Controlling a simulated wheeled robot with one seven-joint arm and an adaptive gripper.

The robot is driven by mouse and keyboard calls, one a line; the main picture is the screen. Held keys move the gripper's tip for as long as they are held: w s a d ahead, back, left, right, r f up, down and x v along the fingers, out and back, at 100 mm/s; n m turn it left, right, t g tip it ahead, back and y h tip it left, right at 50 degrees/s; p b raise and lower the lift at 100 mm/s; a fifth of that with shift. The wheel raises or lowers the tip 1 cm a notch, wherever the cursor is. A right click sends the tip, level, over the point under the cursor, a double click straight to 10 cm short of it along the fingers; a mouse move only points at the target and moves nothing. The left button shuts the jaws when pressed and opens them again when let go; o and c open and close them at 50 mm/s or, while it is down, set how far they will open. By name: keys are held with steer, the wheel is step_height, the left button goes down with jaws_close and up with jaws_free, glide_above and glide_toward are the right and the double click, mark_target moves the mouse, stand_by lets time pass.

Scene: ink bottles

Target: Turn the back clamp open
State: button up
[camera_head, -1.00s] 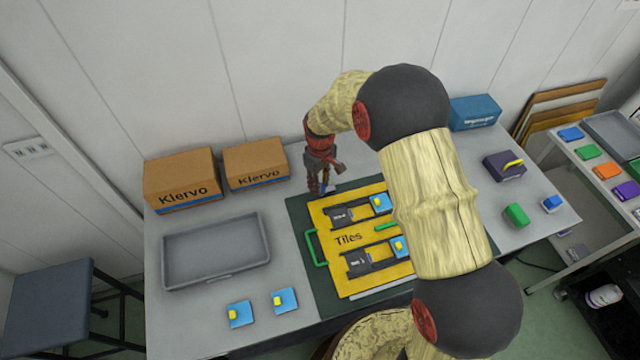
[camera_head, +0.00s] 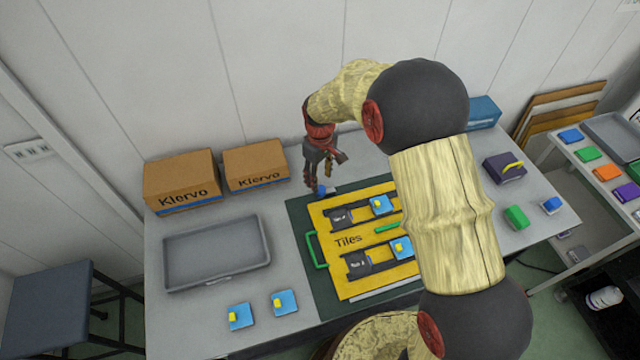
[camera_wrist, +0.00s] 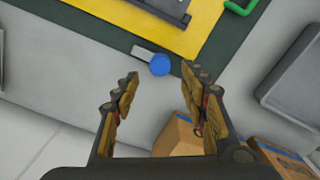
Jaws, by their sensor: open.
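The back clamp has a round blue knob (camera_wrist: 160,65) with a short grey bar running to its upper left, on the dark green mat's edge beside the yellow plate (camera_wrist: 180,35). In the head view, the knob (camera_head: 322,190) shows just below my gripper (camera_head: 320,172), at the plate's back left. In the wrist view, my gripper (camera_wrist: 159,78) is open and empty, with its fingertips on either side of the knob in the picture. Its height above the knob is hard to judge. The bar seems to lie along the plate's edge.
The plate marked Tiles has a green handle (camera_head: 314,250) and blue tiles (camera_head: 381,205). Two cardboard boxes (camera_head: 180,178) stand at the back left. A grey tray (camera_head: 216,254) and two blue tiles (camera_head: 285,302) lie left of the mat (camera_head: 325,295).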

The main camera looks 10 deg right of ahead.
mark_target(320, 188)
step_height(320, 188, up, 7)
stand_by(0.3)
stand_by(0.5)
